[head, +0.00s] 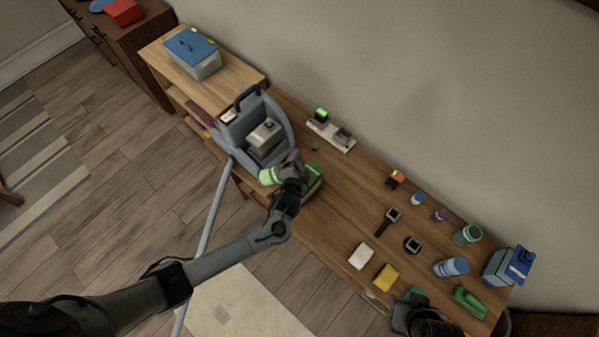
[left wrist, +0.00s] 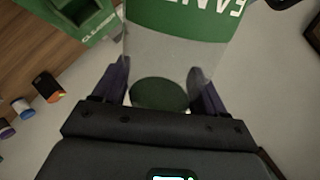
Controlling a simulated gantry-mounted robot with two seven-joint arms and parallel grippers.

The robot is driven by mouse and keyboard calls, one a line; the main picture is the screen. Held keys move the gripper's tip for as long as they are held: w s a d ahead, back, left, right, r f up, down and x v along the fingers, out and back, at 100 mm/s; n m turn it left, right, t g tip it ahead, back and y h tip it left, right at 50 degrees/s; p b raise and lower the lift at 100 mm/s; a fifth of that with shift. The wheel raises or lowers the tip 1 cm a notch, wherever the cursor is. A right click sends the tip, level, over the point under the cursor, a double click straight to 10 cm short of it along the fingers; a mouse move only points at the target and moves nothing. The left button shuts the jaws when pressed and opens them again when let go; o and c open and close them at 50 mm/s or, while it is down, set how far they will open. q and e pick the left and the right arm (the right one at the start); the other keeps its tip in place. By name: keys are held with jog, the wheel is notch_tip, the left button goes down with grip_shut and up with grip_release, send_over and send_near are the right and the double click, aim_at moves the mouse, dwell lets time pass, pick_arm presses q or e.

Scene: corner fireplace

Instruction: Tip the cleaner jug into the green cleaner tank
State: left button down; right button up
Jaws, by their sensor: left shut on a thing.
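My left gripper (head: 285,178) is shut on the cleaner jug (head: 268,176), a clear cylinder with a green band. In the left wrist view the jug (left wrist: 180,60) sits between the two fingers (left wrist: 160,95), its band lettering upside down and cut off by the top edge. The green cleaner tank (head: 314,184) stands on the bench just right of the gripper, partly hidden behind it. The jug's mouth is not clear. My right gripper (head: 425,318) is at the bottom right; its jaws are unclear.
A grey-blue machine (head: 262,128) with a hose stands just behind the jug. A white strip with a green light (head: 322,114) lies near the wall. Watches, cups, sponges and a blue jug (head: 505,266) are spread along the right half. The bench middle (head: 340,200) is bare.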

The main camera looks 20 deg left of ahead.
pick_arm(q)
jog(key=shift+w+d+r, duration=0.15)
jog(key=shift+w, duration=0.1)
jog(key=shift+r+n, duration=0.2)
jog(key=shift+n, duration=0.2)
jog(key=shift+r+n+t+h+b, duration=0.3)
jog(key=shift+r+n+t+h, duration=0.15)
jog(key=shift+r, duration=0.25)
notch_tip(320, 180, up, 9)
jog(key=n+t+h+b, duration=0.2)
jog(key=n+t+b, duration=0.1)
jog(key=n, duration=0.4)
jog(key=shift+w+d+r+t+b, duration=0.15)
jog(key=shift+d+t+b, duration=0.2)
jog(key=shift+t, duration=0.4)
pick_arm(e)
jog(key=shift+s+d+x, duration=0.1)
jog(key=shift+d+x, duration=0.1)
jog(key=shift+x, duration=0.9)
jog(key=shift+s+d+x, duration=0.15)
jog(key=shift+x, duration=0.9)
pick_arm(q)
jog(key=shift+a+h, duration=0.1)
jog(key=shift+h, duration=0.15)
pick_arm(e)
jog(key=shift+d+f, duration=0.1)
